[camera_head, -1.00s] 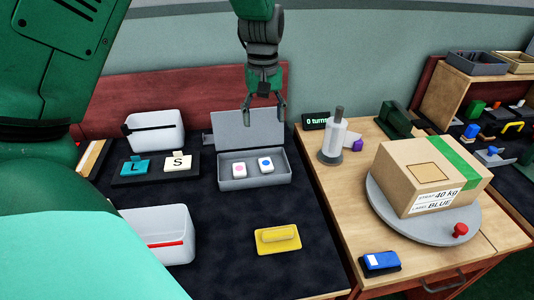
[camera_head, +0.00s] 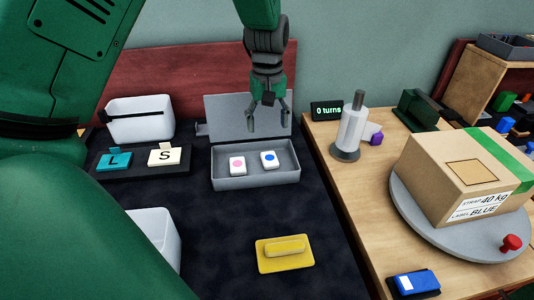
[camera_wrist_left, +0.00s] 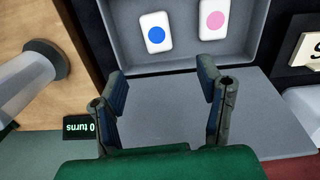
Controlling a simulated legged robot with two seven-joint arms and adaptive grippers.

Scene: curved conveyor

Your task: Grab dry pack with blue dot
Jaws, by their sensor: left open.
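The dry pack with the blue dot (camera_head: 269,160) is a small white block lying in the open grey case (camera_head: 228,183). It also shows in the left wrist view (camera_wrist_left: 156,33), ahead of the fingers. A similar white pack with a pink dot (camera_head: 237,166) lies to its left in the head view. My left gripper (camera_head: 268,128) is open and empty, above the back of the case in front of its raised lid (camera_head: 228,117). The fingers are apart from both packs. My right gripper is not in view.
Teal L and cream S blocks (camera_head: 165,155) sit on a black tray left of the case, with a white bin (camera_head: 140,119) behind. A grey-white cylinder (camera_head: 352,130) and a cardboard box (camera_head: 465,175) stand right. A yellow block (camera_head: 284,253) lies in front.

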